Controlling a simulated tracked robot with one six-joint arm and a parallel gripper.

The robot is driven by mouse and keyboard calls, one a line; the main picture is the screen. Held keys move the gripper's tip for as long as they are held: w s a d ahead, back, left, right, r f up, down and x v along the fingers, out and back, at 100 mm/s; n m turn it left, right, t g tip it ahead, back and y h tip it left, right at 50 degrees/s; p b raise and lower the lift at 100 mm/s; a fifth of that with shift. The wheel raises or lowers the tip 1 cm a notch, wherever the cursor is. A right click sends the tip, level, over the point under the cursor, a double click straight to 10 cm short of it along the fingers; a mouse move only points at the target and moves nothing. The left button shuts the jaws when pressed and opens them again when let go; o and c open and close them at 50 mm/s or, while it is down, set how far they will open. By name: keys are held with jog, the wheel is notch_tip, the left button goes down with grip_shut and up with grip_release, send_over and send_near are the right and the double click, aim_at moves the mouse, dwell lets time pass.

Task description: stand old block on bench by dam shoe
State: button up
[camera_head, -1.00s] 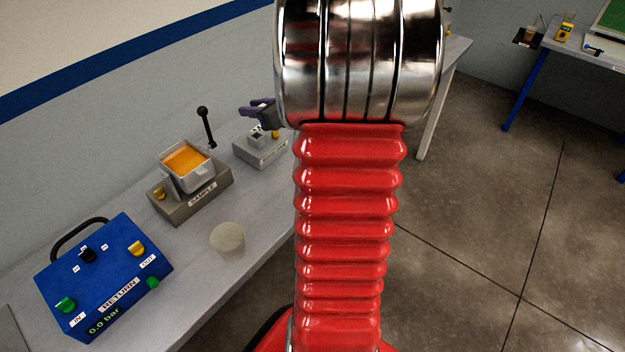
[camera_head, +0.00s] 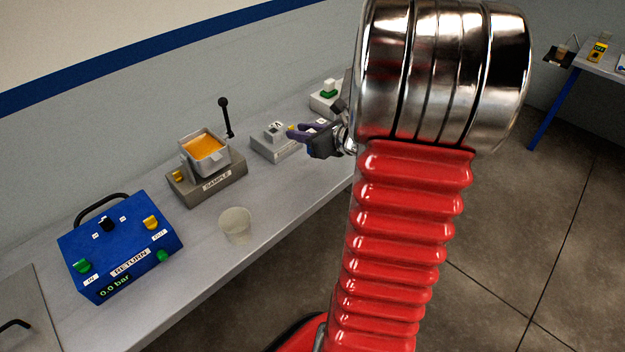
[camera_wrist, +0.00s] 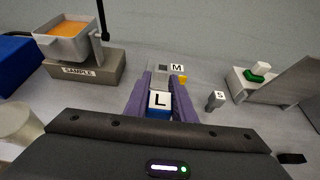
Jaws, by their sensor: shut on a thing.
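My gripper (camera_wrist: 160,100) has purple fingers shut on a small block (camera_wrist: 159,103) with a white top marked L and a blue side. In the head view my gripper (camera_head: 303,133) is just right of a low grey fixture (camera_head: 268,147) on the bench (camera_head: 205,240), probably the dam shoe; its label is not readable. In the wrist view a grey part with a dark square (camera_wrist: 161,69) shows beyond the held block. A yellow block marked M (camera_wrist: 177,69) is beyond the right finger. A grey block marked S (camera_wrist: 215,100) stands on the bench to the right. I cannot tell whether the held block touches the bench.
The SAMPLE stand (camera_head: 207,187) with its orange-filled cup (camera_head: 205,148) is left of the fixture. A green-topped white stand (camera_head: 327,95) is behind my gripper. Bare bench lies around the S block.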

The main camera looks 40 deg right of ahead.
jog(key=shift+f, duration=2.9)
jog(key=shift+f, duration=2.1)
jog(key=o, duration=1.1)
jog(key=shift+f, duration=0.1)
jog(key=shift+c, duration=0.2)
